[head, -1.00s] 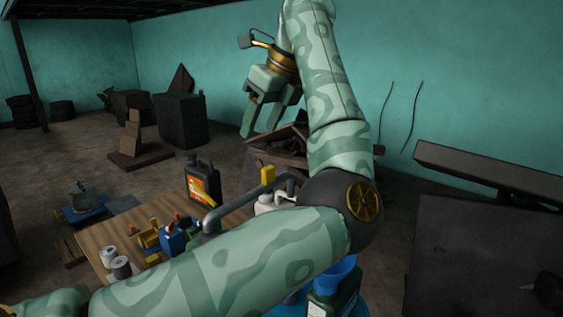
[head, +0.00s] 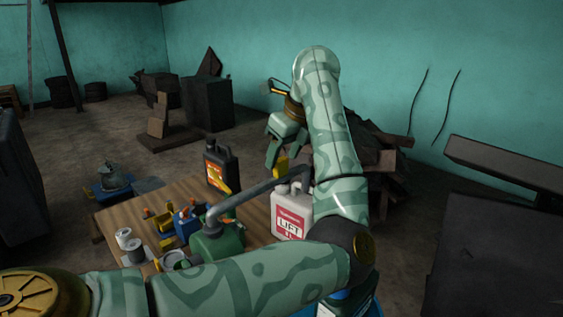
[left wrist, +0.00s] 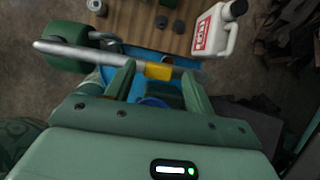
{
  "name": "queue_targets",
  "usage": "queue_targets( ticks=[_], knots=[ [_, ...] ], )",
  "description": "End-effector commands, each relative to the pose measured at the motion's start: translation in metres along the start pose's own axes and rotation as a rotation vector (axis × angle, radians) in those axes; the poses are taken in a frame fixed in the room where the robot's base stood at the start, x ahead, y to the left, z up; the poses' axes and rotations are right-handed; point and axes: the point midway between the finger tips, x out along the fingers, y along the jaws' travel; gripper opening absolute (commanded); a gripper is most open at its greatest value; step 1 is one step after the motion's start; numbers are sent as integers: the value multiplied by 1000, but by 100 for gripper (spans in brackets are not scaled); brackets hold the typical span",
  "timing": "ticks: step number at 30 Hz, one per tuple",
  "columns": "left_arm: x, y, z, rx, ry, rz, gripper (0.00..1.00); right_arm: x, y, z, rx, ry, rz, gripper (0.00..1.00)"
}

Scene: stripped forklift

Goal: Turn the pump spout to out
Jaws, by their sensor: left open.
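The pump (head: 216,240) is a green body with a long grey spout (head: 245,193) that rises to the right. A yellow grip (head: 281,165) sits near the spout's far end. My left gripper (head: 284,152) is just above the yellow grip, pointing down, open and empty. In the left wrist view, the spout (left wrist: 100,55) crosses the picture in front of the left gripper (left wrist: 158,66). The yellow grip (left wrist: 158,72) shows between the two spread fingers, apart from both. My right gripper is not in view.
A white jug (head: 290,214) labelled LIFT stands close by the spout. Scrap wood lies behind.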

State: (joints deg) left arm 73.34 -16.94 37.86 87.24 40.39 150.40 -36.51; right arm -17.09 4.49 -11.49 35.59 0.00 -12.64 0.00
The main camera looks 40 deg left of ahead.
Motion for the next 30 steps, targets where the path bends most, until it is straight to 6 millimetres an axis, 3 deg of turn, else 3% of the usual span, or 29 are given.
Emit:
queue_targets(
  ticks=[6,15,17,21,26,30],
  knots=[
    [23,0,0,-1,0,1,54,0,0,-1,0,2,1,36],
    [26,0,0,-1,0,-1,54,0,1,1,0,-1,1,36],
    [26,0,0,-1,0,-1,40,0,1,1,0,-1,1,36],
    [25,0,0,-1,0,-1,1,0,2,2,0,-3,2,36],
    [26,1,2,-1,0,-1,0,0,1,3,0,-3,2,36],
    [33,12,18,-3,0,-1,0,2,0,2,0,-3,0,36]
  ],
)
